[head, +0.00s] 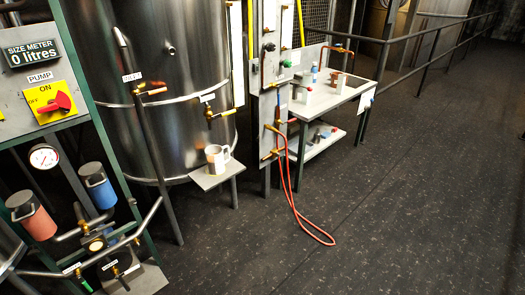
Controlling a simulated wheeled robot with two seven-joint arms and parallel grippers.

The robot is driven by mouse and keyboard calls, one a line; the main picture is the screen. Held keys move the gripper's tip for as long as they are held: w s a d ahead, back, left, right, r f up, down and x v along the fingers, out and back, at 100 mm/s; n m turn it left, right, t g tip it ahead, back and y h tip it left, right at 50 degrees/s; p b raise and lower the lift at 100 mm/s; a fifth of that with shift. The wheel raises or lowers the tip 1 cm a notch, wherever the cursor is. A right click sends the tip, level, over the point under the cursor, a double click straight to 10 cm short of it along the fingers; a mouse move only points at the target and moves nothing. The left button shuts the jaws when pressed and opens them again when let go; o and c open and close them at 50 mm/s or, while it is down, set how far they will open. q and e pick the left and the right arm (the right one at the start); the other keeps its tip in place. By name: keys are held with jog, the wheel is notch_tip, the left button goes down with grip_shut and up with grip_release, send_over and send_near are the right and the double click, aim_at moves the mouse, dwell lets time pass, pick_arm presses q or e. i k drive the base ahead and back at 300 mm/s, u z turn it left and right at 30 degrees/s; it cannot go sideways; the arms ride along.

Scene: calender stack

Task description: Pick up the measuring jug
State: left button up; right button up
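A white jug (214,160) with a handle on its right side stands upright on a small grey shelf (222,176) in the head view. It is in front of the large steel tank, below a brass tap (221,115). It looks like the measuring jug, though any markings are too small to read. Neither of my grippers shows in the head view, and nothing is holding the jug.
The large steel tank (165,60) stands behind the shelf. A control panel (38,75) with pipes and gauge fills the left. A red hose (296,205) hangs to the floor. A white bench (330,98) stands right. Dark floor (400,210) is clear at right.

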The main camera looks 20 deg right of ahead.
aim_at(214, 153)
jog(key=z, duration=0.6)
jog(key=i, duration=1.1)
jog(key=u, duration=0.45)
jog(key=i, duration=1)
jog(key=u, duration=0.7)
